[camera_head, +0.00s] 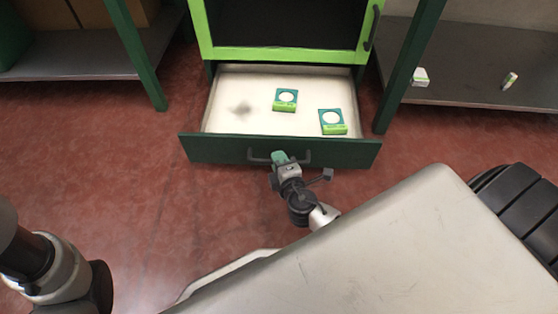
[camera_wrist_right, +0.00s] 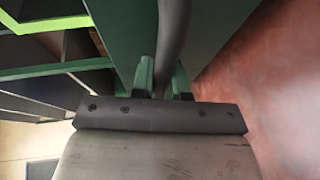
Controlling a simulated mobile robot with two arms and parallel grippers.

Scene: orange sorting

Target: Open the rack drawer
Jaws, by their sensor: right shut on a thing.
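The rack drawer (camera_head: 225,150) is pulled out, with a dark green front and a pale inside floor. Its dark bar handle (camera_head: 300,157) is on the middle of the front. Two green and white boxes (camera_head: 286,99) (camera_head: 332,121) lie in the drawer. My left gripper is not in view; only part of that arm shows at lower left.
A bright green framed cabinet door (camera_head: 290,54) with a dark panel is above the drawer. Grey shelves stand on the left (camera_head: 80,60) and right (camera_head: 470,75), the right one with two small boxes. Red floor (camera_head: 130,190) is clear in front and to the left.

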